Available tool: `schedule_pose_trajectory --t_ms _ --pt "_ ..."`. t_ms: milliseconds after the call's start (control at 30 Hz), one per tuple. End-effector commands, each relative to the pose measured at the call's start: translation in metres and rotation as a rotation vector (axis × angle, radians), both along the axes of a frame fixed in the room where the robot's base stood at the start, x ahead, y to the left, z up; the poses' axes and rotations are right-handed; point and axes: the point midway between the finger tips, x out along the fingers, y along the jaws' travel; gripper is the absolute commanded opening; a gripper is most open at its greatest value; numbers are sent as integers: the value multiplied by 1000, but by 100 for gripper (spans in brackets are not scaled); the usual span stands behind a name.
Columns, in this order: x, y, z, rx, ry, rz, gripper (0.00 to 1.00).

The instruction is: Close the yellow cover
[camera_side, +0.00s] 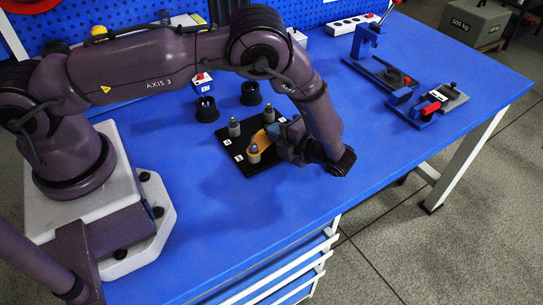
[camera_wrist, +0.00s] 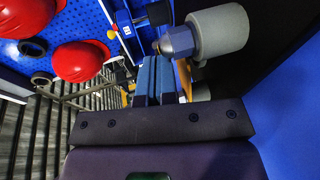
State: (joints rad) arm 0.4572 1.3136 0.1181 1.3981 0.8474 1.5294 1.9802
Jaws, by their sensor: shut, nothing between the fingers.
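A yellow-orange cover (camera_side: 260,141) sits on the black base plate (camera_side: 238,166), running up from the front grey post toward my gripper. A sliver of it also shows beside my fingers in the wrist view (camera_wrist: 185,77). Several short grey posts stand on the plate, among them a front post (camera_side: 254,157) and a left post (camera_side: 234,130). One grey post with a pointed blue-grey tip (camera_wrist: 222,32) is close in the wrist view. My gripper (camera_side: 273,131) is low over the plate's right side, its blue fingers (camera_wrist: 153,72) shut and empty. Whether they touch the cover is unclear; my wrist hides part of it.
Two black cups (camera_side: 206,110) (camera_side: 251,94) and a small blue-and-white box (camera_side: 202,83) stand behind the plate. A blue clamp fixture (camera_side: 367,45) and a red-handled fixture (camera_side: 430,108) are at the right. The blue table front is clear.

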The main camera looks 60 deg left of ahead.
Motion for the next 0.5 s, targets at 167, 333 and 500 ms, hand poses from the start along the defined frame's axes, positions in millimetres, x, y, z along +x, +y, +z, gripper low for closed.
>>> schedule_pose_trajectory --t_ms 167,333,500 --pt "-1 8 0 0 1 32 0" --pt "-2 13 0 1 0 30 0" --pt "-2 16 0 1 -1 28 0"
